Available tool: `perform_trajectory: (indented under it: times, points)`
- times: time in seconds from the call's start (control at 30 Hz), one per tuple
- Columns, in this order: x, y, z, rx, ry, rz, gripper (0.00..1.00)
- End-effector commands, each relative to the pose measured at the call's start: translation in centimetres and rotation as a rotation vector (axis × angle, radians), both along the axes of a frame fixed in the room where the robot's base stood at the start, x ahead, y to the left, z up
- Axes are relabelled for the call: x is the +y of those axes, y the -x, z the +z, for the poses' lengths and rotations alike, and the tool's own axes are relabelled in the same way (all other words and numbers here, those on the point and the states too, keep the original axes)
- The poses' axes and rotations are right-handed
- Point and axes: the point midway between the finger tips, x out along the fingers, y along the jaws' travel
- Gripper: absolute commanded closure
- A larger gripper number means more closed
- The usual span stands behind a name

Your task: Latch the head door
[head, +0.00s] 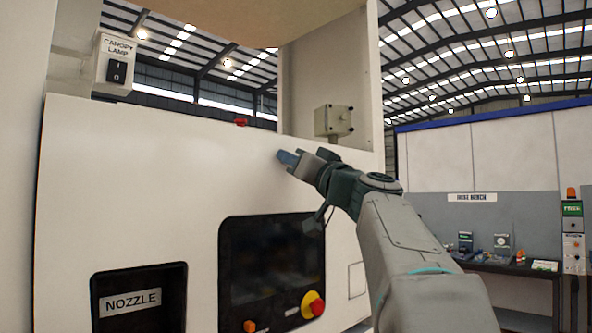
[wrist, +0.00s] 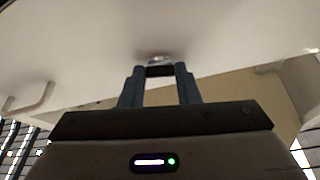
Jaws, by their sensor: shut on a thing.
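The head door appears to be the large white front panel (head: 150,170) of the dispenser; it fills the top of the wrist view (wrist: 80,40). My gripper (head: 286,157) is at the panel's upper right, its blue fingers against or very near the white face. In the wrist view my gripper (wrist: 160,78) has its fingers close together around a small dark piece with a silvery round part (wrist: 158,60) at the panel, seemingly the latch. The fingers hide most of it, so its turn angle cannot be told.
A dark screen (head: 270,265) with a red and yellow stop button (head: 313,304) sits below my gripper. A nozzle recess (head: 140,295) is at lower left. A grey junction box (head: 334,121) is above my wrist. A pale handle (wrist: 35,103) shows at the wrist view's left.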

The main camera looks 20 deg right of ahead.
Motion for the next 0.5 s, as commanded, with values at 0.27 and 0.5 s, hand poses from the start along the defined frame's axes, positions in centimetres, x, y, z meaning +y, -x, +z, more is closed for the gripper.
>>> perform_trajectory:
  times: [0.27,0.5]
  points:
    - [0.34,0.12,0.28,0.098,-0.240,0.000,0.94]
    - [0.48,0.18,0.73,0.186,-0.450,0.000,0.94]
